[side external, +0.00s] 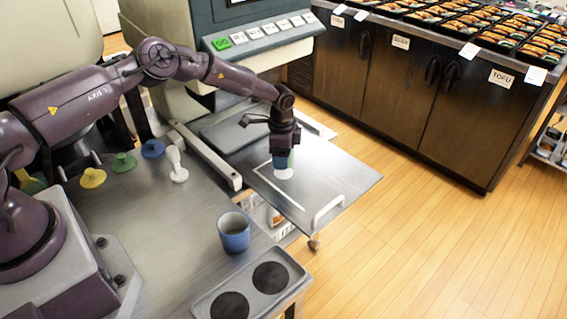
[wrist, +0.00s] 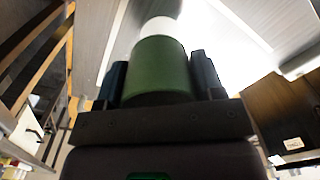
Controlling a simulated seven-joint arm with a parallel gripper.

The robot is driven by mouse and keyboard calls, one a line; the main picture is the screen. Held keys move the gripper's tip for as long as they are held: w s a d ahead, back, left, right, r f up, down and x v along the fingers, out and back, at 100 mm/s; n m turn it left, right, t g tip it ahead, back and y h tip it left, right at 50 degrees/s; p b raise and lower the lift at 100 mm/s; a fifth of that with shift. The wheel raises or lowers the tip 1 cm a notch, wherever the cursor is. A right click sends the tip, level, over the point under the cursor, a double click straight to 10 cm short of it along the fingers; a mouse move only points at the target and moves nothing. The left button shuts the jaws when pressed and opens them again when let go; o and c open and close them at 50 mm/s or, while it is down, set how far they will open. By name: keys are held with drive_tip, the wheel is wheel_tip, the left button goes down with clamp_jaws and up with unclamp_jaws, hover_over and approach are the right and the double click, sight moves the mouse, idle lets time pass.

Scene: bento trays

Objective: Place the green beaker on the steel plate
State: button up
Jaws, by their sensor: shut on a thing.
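The green beaker (wrist: 160,70) is between the two fingers of my gripper (wrist: 162,80), which is shut on it. A white round part (wrist: 162,26) shows just past the beaker's far end. In the side view my gripper (side external: 282,160) points down over the steel plate (side external: 335,178), inside a pale outlined area. A white piece (side external: 284,173) shows under the fingers, at or just above the plate; I cannot tell whether it touches. The fingers mostly hide the beaker there.
A blue cup (side external: 234,232) stands on the near counter, by a tray with two dark round spots (side external: 209,294). A white pawn-shaped piece (side external: 177,166) and yellow (side external: 92,178), green (side external: 124,162) and blue (side external: 152,148) knobbed pieces stand left. The plate's right side, with its handle (side external: 327,212), is clear.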

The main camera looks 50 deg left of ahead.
drive_tip(key=shift+w+f, duration=0.2)
drive_tip(key=shift+f, duration=1.65)
drive_tip(key=shift+f, duration=0.1)
drive_tip(key=o, duration=1)
drive_tip(key=shift+f, duration=0.1)
wheel_tip(320, 180, up, 12)
drive_tip(key=shift+s+r, duration=0.1)
drive_tip(key=shift+r, duration=0.1)
